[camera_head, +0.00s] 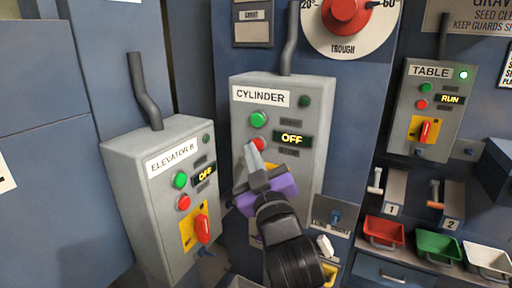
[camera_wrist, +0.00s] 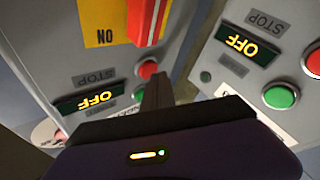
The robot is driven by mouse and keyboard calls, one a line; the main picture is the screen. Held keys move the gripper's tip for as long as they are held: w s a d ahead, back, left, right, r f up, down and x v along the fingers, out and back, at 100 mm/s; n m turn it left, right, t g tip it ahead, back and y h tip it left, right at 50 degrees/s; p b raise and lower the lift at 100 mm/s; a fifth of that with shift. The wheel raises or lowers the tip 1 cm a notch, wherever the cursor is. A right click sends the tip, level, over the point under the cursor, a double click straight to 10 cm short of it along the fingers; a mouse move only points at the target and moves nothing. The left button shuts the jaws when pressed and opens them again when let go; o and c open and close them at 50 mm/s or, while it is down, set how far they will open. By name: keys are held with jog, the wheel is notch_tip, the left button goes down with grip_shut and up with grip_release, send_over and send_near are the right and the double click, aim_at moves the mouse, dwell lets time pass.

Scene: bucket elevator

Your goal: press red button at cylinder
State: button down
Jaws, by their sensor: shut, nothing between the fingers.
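The grey CYLINDER box (camera_head: 272,100) is at centre in the head view. Its red button (camera_head: 259,144) sits below a green button (camera_head: 258,119) and left of a lit OFF display (camera_head: 291,139). My gripper (camera_head: 251,148) is shut and empty, its tips right at the red button and partly over it. In the upside-down wrist view, the red button (camera_wrist: 148,68) shows just beyond the fingertips (camera_wrist: 157,82), beside the STOP label and OFF display (camera_wrist: 95,100). I cannot tell whether the tips touch the button.
The ELEVATOR B box (camera_head: 165,190) stands close on the left, with its own red button (camera_head: 183,202) and OFF display. A red rotary switch (camera_wrist: 145,20) is on the CYLINDER box. The TABLE box (camera_head: 424,110), showing RUN, and coloured bins (camera_head: 437,246) are at right.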

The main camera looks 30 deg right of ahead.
jog(key=shift+s+a, duration=0.25)
jog(key=shift+a, duration=0.05)
jog(key=shift+a, duration=0.1)
jog(key=s+a+b, duration=0.1)
jog(key=a, duration=0.1)
jog(key=s+a+b, duration=0.1)
jog(key=s+a, duration=0.1)
dwell(0.5)
dwell(0.6)
